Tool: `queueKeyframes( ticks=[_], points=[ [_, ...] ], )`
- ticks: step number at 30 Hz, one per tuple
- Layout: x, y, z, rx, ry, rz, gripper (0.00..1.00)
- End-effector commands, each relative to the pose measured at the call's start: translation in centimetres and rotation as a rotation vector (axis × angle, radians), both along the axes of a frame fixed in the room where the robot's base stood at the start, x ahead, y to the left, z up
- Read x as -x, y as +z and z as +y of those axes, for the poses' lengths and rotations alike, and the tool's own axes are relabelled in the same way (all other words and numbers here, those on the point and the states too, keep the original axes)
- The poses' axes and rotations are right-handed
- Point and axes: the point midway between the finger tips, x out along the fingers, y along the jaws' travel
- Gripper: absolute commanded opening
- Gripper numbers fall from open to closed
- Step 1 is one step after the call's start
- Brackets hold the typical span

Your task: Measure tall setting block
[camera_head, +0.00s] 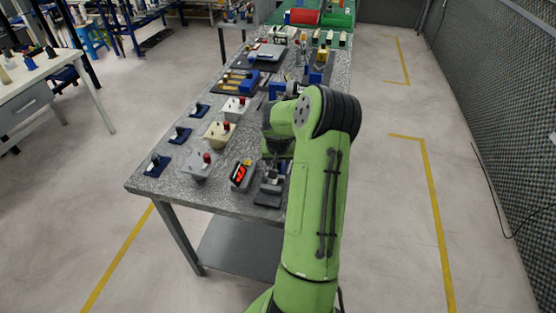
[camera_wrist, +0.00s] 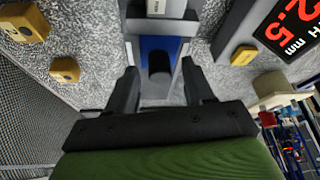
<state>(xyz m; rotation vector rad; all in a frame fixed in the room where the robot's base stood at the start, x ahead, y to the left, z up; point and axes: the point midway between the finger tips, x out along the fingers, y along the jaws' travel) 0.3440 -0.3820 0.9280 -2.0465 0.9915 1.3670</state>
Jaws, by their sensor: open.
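My gripper (camera_wrist: 160,72) is open in the wrist view, with one finger on each side of a dark rounded knob (camera_wrist: 159,66) on a blue part of a grey measuring device. Contact with the knob cannot be told. A black display (camera_wrist: 284,30) with red characters, partly cut off, shows "2.5" and "H mm". Small yellow blocks lie on the speckled table: one at the upper left (camera_wrist: 24,22), a second below it (camera_wrist: 65,70), and one beside the display (camera_wrist: 244,55). I cannot tell which is the tall setting block. In the head view my arm hides the fingertips.
The display unit (camera_head: 241,176) and a dark device (camera_head: 270,188) stand near the front edge of the long grey table (camera_head: 225,198). Boxes with red knobs (camera_head: 201,164) stand to the left. Trays and tools fill the far end. The floor to the right is clear.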

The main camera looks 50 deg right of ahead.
Motion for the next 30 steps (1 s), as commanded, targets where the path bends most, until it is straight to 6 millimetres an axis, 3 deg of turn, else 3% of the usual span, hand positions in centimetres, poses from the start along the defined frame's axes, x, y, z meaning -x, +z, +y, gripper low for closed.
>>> queueKeyframes(
  ticks=[1, 10, 24, 25, 30],
  points=[
    [0.0, 0.02, 0.01, 0.0, 0.0, 0.0, 0.49],
    [0.01, 0.04, 0.01, 0.0, -0.001, 0.0, 0.05],
    [0.11, 0.07, 0.33, -0.001, 0.0, 0.0, 0.05],
    [0.1, 0.07, 0.33, -0.001, 0.0, 0.0, 0.28],
    [0.11, 0.06, 0.32, -0.001, -0.001, -0.001, 0.52]
  ],
)
